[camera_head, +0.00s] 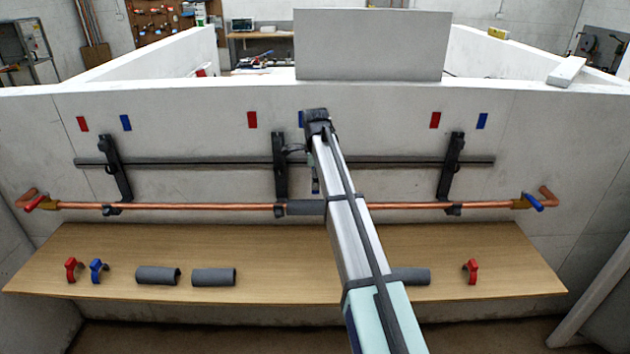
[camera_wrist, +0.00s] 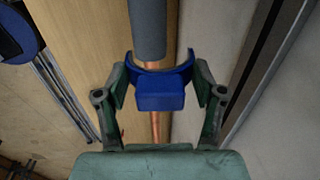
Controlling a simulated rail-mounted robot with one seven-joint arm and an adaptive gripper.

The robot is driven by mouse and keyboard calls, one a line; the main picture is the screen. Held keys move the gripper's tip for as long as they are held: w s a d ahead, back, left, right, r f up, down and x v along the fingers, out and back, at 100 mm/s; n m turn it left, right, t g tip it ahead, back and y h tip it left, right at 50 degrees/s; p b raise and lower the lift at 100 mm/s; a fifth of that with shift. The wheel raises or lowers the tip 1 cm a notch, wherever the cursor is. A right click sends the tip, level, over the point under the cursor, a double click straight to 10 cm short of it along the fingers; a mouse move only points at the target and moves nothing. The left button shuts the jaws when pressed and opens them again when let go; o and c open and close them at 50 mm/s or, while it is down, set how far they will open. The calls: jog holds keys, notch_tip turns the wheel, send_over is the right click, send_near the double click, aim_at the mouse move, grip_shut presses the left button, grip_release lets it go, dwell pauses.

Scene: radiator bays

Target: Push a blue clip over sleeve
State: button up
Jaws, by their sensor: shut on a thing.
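My gripper (camera_wrist: 160,78) is shut on a blue clip (camera_wrist: 160,93), one finger on each side of it. The clip's open curved side faces the grey sleeve (camera_wrist: 148,30) and the copper pipe in the wrist view. The clip's upper edge overlaps the sleeve's near end in the picture; I cannot tell whether they touch. In the head view the sleeve (camera_head: 305,208) sits around the pipe (camera_head: 200,206) just right of the middle bracket.
A wooden bench (camera_head: 300,270) below holds a red clip (camera_head: 73,269), another blue clip (camera_head: 98,271), loose sleeves (camera_head: 157,275) and a red clip (camera_head: 472,271) at right. Black brackets (camera_head: 280,170) and a dark rail (camera_head: 210,163) stand on the wall close to my arm.

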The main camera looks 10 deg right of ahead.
aim_at(315, 201)
jog(key=shift+f+b, duration=1.15)
jog(key=shift+f, duration=0.85)
jog(key=shift+f+b, duration=0.75)
jog(key=shift+f, duration=1.75)
jog(key=shift+f, duration=0.45)
jog(key=o, duration=1.2)
jog(key=shift+c, duration=0.2)
jog(key=shift+r, duration=0.15)
